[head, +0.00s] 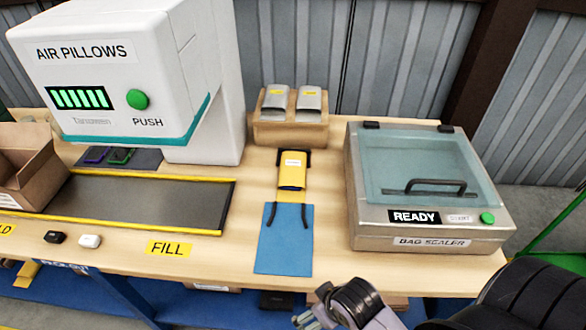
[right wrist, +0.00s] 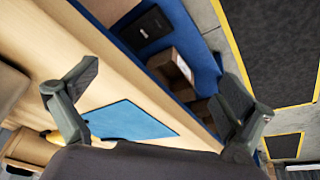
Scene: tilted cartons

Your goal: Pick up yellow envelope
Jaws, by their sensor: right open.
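The yellow envelope (head: 292,170) has a white label and lies on the wooden table in the head view, at the far edge of a blue mat (head: 284,243). A dark piece shows behind its top end. In the right wrist view a bit of yellow (right wrist: 66,122) shows behind my left-hand finger, mostly hidden. My right gripper (head: 318,312) is at the bottom of the head view, in front of the table's front edge and apart from the envelope. Its fingers are spread and empty in the right wrist view (right wrist: 159,74). My left gripper is out of view.
A bag sealer (head: 430,242) stands right of the mat. The air pillow machine (head: 190,140) and a dark belt (head: 130,200) are at left. A carton (head: 289,132) with grey packs stands behind the envelope. Bare table lies between mat and sealer.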

